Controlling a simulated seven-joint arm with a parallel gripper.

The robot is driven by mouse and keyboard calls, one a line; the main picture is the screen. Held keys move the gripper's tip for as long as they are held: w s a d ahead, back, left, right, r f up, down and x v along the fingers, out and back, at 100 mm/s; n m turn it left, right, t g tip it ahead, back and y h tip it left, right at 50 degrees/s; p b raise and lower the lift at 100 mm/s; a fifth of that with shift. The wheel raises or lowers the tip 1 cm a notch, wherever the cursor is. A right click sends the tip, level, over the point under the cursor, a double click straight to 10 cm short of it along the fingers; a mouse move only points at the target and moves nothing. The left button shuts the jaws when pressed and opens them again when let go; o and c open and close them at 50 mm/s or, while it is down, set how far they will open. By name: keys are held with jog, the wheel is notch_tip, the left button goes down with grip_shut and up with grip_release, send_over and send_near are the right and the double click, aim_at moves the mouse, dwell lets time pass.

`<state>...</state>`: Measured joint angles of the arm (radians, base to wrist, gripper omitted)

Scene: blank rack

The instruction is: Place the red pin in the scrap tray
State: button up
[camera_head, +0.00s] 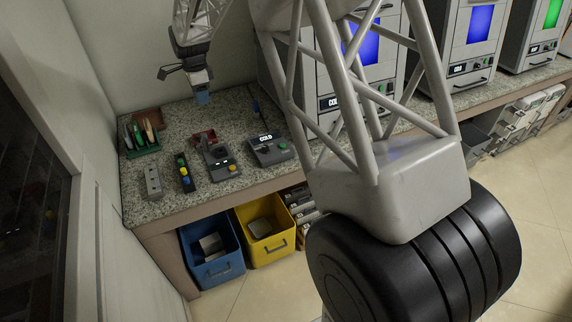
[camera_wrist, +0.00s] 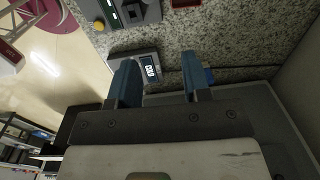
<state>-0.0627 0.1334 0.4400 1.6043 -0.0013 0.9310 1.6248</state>
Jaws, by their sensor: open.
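My gripper (camera_head: 202,96) hangs above the back of the speckled counter, its blue fingers pointing down. In the wrist view the two fingers (camera_wrist: 160,82) are apart with nothing between them. I cannot make out a red pin in either view. A small dark red tray (camera_head: 204,136) lies on the counter below and in front of my gripper; a dark red edge (camera_wrist: 184,3) shows at the top of the wrist view. A brownish-red tray (camera_head: 149,117) stands at the back left. I cannot tell which is the scrap tray.
On the counter are a green holder (camera_head: 143,150), a grey block (camera_head: 153,182), a black strip with coloured pieces (camera_head: 186,173), a grey device with a yellow knob (camera_head: 219,160) and a COLD display box (camera_head: 271,151). Blue (camera_head: 213,271) and yellow (camera_head: 268,246) bins stand below.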

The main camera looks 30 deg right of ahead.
jog(key=s+d+r+n, duration=0.1)
jog(key=s+r+n, duration=0.25)
jog(key=s, duration=0.45)
jog(key=s+d+r+n+t, duration=0.1)
jog(key=s+r+n, duration=0.1)
jog(key=s+r, duration=0.45)
jog(key=s+d+r+n, duration=0.2)
jog(key=s+r+n, duration=0.1)
jog(key=s, duration=0.7)
jog(key=s+d+f+n+t, duration=0.1)
jog(key=s+n, duration=0.8)
jog(key=s, duration=1.8)
jog(key=shift+s+d+f, duration=0.2)
jog(key=shift+d, duration=0.05)
